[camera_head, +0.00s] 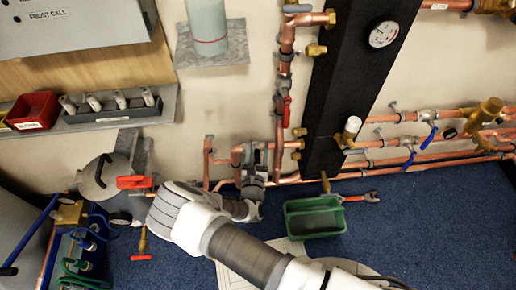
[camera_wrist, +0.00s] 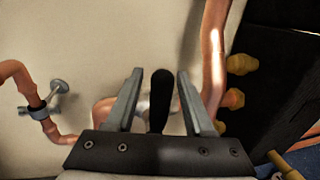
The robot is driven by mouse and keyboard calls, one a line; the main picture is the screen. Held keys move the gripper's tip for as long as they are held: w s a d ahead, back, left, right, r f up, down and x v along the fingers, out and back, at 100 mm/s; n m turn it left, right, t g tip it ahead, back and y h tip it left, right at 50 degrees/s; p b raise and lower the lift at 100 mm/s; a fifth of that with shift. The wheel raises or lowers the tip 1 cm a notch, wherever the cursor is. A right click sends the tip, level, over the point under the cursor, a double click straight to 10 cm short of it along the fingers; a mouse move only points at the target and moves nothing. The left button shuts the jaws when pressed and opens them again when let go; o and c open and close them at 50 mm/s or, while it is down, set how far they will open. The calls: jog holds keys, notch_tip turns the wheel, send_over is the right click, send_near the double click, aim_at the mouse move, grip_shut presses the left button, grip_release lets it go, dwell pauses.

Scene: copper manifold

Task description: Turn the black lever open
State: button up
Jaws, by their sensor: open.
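The black lever (camera_wrist: 160,98) shows in the wrist view as a dark upright handle in front of the copper pipework. My gripper (camera_wrist: 159,76) is open, with one grey finger on each side of the lever. Gaps show between the lever and both fingers, so I see no contact. In the head view my gripper (camera_head: 257,149) is at the lower pipes, left of the black panel. A pale valve body shows partly behind the lever in the wrist view.
A vertical copper pipe (camera_wrist: 214,50) runs close to the right finger. Brass fittings (camera_wrist: 236,98) stick out from the black panel (camera_head: 345,95). Red-handled valves are at left.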

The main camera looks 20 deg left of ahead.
jog(key=shift+w, duration=0.1)
grip_shut()
dwell(1.4)
